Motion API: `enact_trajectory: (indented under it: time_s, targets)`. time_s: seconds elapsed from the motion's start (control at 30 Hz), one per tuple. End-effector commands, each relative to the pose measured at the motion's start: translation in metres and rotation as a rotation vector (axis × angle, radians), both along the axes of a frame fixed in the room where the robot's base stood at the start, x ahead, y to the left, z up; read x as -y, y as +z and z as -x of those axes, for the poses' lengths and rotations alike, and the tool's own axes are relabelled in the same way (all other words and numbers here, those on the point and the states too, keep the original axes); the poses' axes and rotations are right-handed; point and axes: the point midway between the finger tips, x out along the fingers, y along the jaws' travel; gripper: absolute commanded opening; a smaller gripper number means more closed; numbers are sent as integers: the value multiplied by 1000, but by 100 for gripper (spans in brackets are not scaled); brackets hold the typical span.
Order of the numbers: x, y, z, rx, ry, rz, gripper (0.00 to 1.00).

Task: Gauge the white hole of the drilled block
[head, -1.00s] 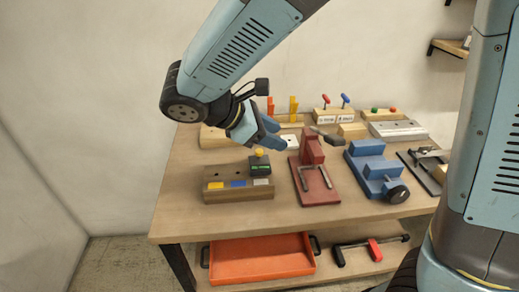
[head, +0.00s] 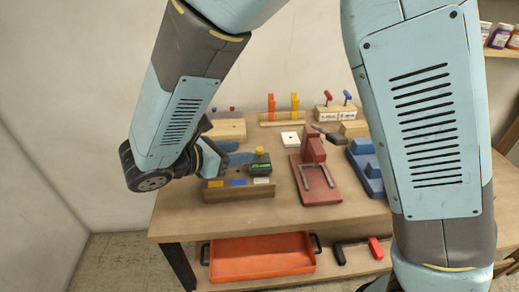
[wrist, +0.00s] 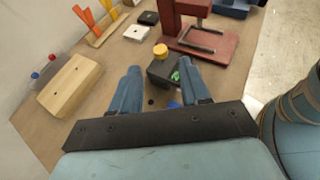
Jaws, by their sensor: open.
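The brown drilled block (head: 238,193) lies at the table's front left, with yellow, blue and white (head: 261,181) labels along its front. A dark gauge (head: 260,165) with a yellow knob and green display stands upright at its right end, by the white label; I cannot tell whether it is in a hole. My gripper (head: 236,154) is open, low over the block, its fingers pointing right toward the gauge. In the wrist view the gauge (wrist: 161,69) is at the fingertips, between them; contact is unclear. A blue label (wrist: 175,105) shows between the fingers; the white label is hidden there.
A red fixture (head: 314,178) stands right of the block. A blue vise (head: 365,165) is partly hidden by my arm. An orange tray (head: 262,257) sits on the lower shelf.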

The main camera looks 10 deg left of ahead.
Motion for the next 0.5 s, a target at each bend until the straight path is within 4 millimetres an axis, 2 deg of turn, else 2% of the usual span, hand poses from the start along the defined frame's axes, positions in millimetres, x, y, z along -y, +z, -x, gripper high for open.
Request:
enact_trajectory:
  time_s: [0.2,0.5]
  targets:
    - [26,-15,-27,-1,-3,2,46]
    - [48,-29,-51,-1,-2,1,46]
